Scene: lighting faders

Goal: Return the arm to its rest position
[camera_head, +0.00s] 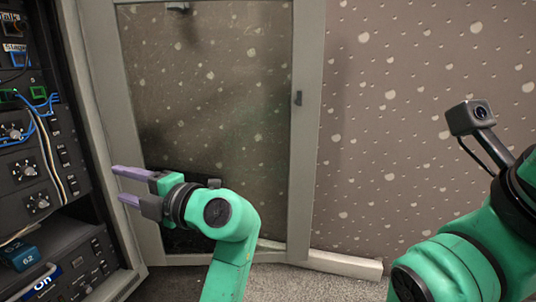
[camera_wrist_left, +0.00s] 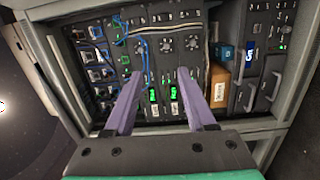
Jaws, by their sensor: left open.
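My left gripper (camera_head: 122,184) is open and empty in the head view, its purple fingers pointing left toward the equipment rack (camera_head: 40,165). A gap shows between the fingertips and the rack front. In the left wrist view the two fingers of my left gripper (camera_wrist_left: 155,82) are spread, with nothing between them. Beyond them the rack (camera_wrist_left: 165,45) shows knobs, cables and small green-lit displays (camera_wrist_left: 163,94). My right arm shows at the right of the head view, but its gripper is out of frame. No lighting faders can be made out clearly.
The rack's open glass door (camera_head: 215,100) stands behind my left arm. A blue block marked 62 (camera_head: 20,255) sits low in the rack. Blue cables (camera_head: 40,105) hang across the rack front. A speckled wall (camera_head: 420,100) is at the right, with open floor (camera_head: 300,285) below.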

